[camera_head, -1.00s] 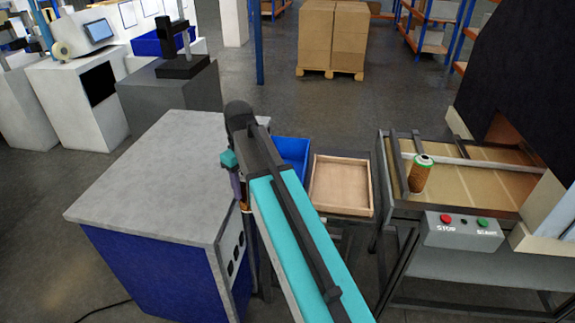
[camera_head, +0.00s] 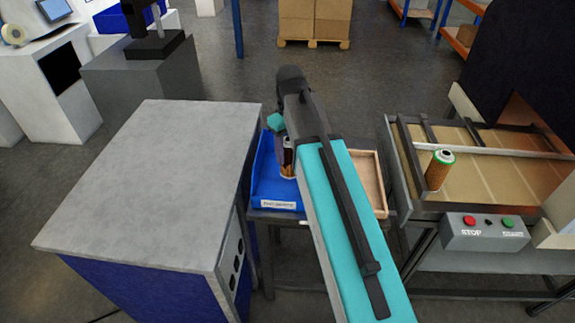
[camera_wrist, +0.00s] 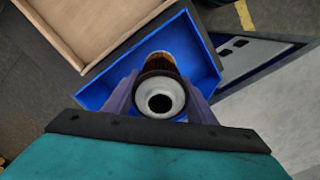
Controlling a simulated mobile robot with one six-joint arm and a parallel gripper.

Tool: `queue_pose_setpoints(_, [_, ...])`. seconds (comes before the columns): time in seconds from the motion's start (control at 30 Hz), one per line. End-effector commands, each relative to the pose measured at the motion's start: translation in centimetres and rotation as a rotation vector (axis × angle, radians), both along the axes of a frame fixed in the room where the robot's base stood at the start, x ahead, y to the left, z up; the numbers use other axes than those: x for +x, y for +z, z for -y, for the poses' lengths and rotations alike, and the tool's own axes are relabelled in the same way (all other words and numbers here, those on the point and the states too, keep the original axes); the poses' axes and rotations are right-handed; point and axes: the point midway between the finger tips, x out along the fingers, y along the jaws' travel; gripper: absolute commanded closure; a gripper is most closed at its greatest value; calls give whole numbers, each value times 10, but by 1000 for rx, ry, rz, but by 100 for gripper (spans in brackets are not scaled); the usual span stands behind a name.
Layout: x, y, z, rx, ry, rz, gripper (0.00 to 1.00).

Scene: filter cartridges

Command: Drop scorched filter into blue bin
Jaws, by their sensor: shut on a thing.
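My gripper is shut on a scorched filter (camera_wrist: 160,92), a cylinder with a pale cap and a dark brown, browned body. In the wrist view my gripper (camera_wrist: 160,88) has a purple finger on each side of it. The filter is over the blue bin (camera_wrist: 205,62), whose floor and walls show around it. In the head view the filter (camera_head: 288,158) shows beside my arm, over the blue bin (camera_head: 265,180); my arm hides part of the bin. I cannot tell its exact height above the bin floor.
A wooden tray (camera_head: 376,190) stands right of the bin, partly behind my arm. Another filter (camera_head: 438,172), orange-brown with a green-rimmed top, stands on the conveyor (camera_head: 500,180) at right. A grey-topped cabinet (camera_head: 150,180) stands close on the left.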

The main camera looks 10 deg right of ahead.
Motion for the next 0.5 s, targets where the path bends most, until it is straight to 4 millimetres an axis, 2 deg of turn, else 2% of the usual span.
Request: queue_pose_setpoints(0.5, [0,0,-5,0,10,0,74])
